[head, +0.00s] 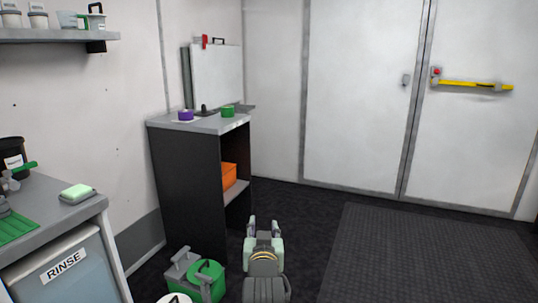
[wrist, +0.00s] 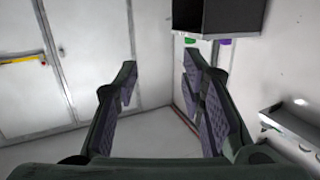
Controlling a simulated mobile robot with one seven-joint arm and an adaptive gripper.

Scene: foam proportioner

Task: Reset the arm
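My gripper (head: 264,226) is in the lower middle of the head view, above the dark floor and to the right of the grey-topped cabinet (head: 213,123). In the wrist view my gripper (wrist: 159,72) has its two fingers spread wide apart, with nothing between them. Only wall and pale surfaces show beyond the gap. The wrist picture looks turned upside down, with the dark cabinet (wrist: 218,15) at the top.
A green-topped container (head: 205,272) stands on the floor left of my gripper. The bench (head: 85,208) with a RINSE bin (head: 62,268) is at far left. Purple (head: 185,115) and green (head: 227,111) items sit on the cabinet. The floor mat (head: 430,255) at right is clear.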

